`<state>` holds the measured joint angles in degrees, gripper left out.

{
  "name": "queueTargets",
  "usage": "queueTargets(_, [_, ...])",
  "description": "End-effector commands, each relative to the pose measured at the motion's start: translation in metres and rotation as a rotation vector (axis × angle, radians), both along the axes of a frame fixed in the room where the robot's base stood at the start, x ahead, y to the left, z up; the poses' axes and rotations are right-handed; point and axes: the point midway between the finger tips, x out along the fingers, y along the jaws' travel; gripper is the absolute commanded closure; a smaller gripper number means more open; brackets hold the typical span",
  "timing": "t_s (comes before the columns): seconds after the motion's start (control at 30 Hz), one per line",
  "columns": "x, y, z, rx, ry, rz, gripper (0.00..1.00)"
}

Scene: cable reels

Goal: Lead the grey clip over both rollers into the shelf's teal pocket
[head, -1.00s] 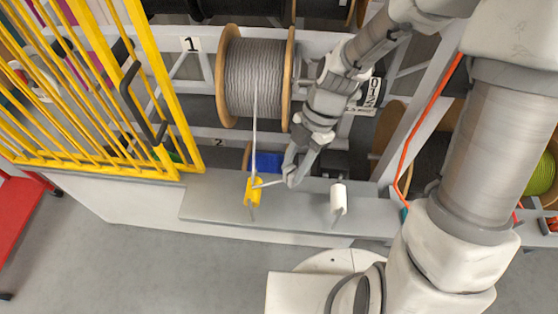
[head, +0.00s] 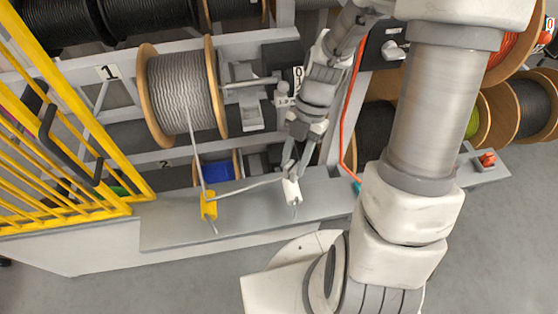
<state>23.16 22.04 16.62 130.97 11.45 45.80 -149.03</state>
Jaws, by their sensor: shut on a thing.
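The grey cable (head: 238,189) comes down from its reel to the yellow roller (head: 209,205), bends there and runs right to my gripper (head: 289,172). My gripper is shut at the cable's end, just above and touching or nearly touching the white roller (head: 292,191). The grey clip is too small to tell apart from the fingers. The cable does not visibly pass beyond the white roller. A small teal patch (head: 357,187), perhaps the pocket, shows on the shelf (head: 250,222) right of the white roller, partly hidden by my arm.
The grey reel (head: 180,92) with wooden flanges hangs behind the shelf. A yellow gate (head: 100,150) stands at the left. An orange cable (head: 347,120) runs down to the teal patch. A blue reel (head: 217,170) sits below. A red-orange part (head: 487,159) lies at the right.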

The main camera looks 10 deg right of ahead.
Motion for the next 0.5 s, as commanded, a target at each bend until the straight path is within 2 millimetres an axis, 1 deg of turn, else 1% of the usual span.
queueTargets(0.1, [0.0, -0.015, 0.0, -0.001, -0.001, -0.002, 1.0])
queueTargets(0.5, [-0.002, -0.061, 0.0, -0.001, 0.001, -0.001, 1.0])
